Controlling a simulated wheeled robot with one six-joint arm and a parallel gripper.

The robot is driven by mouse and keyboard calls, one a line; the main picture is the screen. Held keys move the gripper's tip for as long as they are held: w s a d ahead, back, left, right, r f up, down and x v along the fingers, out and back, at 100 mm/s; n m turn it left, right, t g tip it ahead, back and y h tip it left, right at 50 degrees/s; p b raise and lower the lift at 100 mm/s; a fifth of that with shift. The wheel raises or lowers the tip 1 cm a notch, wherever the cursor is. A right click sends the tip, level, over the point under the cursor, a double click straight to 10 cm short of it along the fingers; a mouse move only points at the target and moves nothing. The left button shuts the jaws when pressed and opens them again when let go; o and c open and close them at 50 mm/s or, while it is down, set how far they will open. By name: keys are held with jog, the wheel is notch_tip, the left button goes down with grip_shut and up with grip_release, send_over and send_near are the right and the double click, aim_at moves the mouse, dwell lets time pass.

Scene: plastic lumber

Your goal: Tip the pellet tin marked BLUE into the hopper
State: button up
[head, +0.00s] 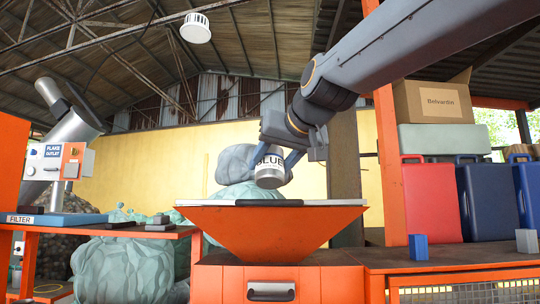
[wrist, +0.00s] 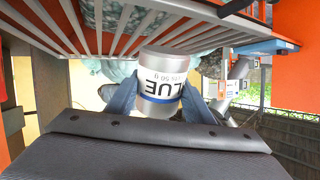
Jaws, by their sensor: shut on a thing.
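The silver tin marked BLUE (head: 269,173) is held in the air just above the rim of the orange hopper (head: 270,228). It leans slightly, with its lettering upright. My gripper (head: 273,160) is shut on it, one blue finger on each side. In the wrist view the tin (wrist: 158,80) sits between the fingers of my gripper (wrist: 158,98), with its label partly readable. Pale bars of a grate (wrist: 75,30) show beyond it. The tin's mouth and contents are hidden, and so is the inside of the hopper.
A flake outlet machine (head: 58,160) and a FILTER tray stand on the left bench. Large pale green bags (head: 125,265) lie behind. On the right bench are a small blue block (head: 418,247) and a grey one (head: 526,241). Red and blue cases and a Belvartin box (head: 432,102) stand behind.

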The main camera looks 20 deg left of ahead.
aim_at(276, 164)
jog(key=shift+s+d+f+m+g+h+p, duration=0.2)
jog(key=shift+g+p, duration=0.35)
jog(key=shift+p, duration=1.1)
jog(key=shift+s+a+f+m+g+h+p, duration=0.15)
jog(key=shift+g+h+p, duration=0.35)
jog(key=shift+p, duration=1.2)
jog(key=shift+s+d+f+m+g+h+p, duration=0.15)
jog(key=shift+g+p, duration=0.5)
jog(key=shift+p, duration=1)
jog(key=g+p, duration=0.1)
jog(key=p, duration=0.4)
jog(key=f+m+g+h+p, duration=0.1)
jog(key=g+p, duration=0.1)
jog(key=p, duration=0.3)
jog(key=shift+s+p, duration=0.3)
jog(key=shift+p, duration=0.05)
jog(key=shift+f+g, duration=0.1)
jog(key=shift+g, duration=0.4)
jog(key=shift+s+f+g+h+p, duration=0.15)
jog(key=shift+g+h+p, duration=0.2)
jog(key=shift+p, duration=0.6)
jog(key=shift+f+m+g, duration=0.3)
jog(key=shift+f+g, duration=0.05)
jog(key=shift+g, duration=0.8)
jog(key=shift+s, duration=0.1)
